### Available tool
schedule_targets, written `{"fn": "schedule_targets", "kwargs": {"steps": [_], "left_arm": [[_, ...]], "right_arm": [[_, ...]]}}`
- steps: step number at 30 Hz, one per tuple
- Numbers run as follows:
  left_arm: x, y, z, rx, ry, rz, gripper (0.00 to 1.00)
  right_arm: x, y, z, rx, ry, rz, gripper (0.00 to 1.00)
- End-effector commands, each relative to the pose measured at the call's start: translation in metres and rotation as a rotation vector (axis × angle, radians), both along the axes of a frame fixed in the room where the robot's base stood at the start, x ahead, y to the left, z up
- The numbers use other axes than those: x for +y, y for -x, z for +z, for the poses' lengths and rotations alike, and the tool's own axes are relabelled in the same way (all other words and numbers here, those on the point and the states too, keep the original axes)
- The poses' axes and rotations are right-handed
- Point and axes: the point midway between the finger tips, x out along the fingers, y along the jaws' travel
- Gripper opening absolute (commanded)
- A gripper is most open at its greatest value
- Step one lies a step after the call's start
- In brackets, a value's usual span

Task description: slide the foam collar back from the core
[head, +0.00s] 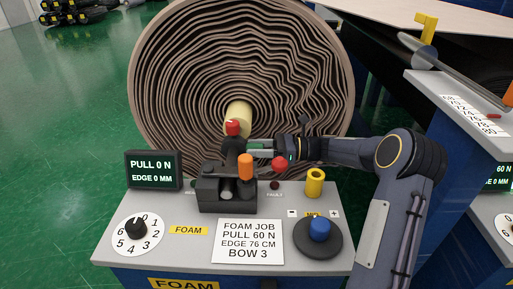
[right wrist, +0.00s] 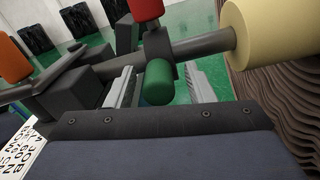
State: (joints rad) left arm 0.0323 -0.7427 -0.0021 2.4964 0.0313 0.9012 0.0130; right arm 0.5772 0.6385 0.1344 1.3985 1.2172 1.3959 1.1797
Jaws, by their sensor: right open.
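A pale yellow cylinder (head: 238,116) sticks out of the middle of the big wound roll (head: 180,70); I cannot tell whether it is the core or the foam collar. In the right wrist view the pale cylinder (right wrist: 275,32) meets a dark grey rod (right wrist: 205,44). On the rod sits a dark block with a red knob (head: 233,128) on top and a green handle (right wrist: 158,82). My right gripper (head: 260,147) is open, its fingers on either side of the green handle with gaps showing. My left gripper is not in view.
The grey console (head: 115,236) stands in front of the roll, with an orange-topped lever (head: 245,167), a red ball knob (head: 280,163), a yellow ring (head: 315,182), a blue knob (head: 320,229) and a dial (head: 138,234). The display (head: 153,170) reads PULL 0 N, EDGE 0 MM.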

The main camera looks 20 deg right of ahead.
Motion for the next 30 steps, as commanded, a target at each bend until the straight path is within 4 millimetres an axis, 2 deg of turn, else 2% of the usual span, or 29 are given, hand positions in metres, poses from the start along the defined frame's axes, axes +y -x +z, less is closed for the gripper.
{"fn": "schedule_targets", "kwargs": {"steps": [9,13,18,30], "left_arm": [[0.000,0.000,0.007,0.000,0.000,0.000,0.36],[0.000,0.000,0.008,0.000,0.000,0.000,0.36],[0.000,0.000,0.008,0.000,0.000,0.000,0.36],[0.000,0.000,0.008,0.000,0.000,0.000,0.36]], "right_arm": [[-0.047,0.022,0.001,0.000,0.001,-0.004,0.49],[-0.061,0.029,0.000,0.000,0.001,-0.003,0.49],[-0.068,0.033,0.000,0.000,0.001,0.000,0.49],[-0.068,0.033,0.000,0.000,0.000,0.000,0.49]]}}
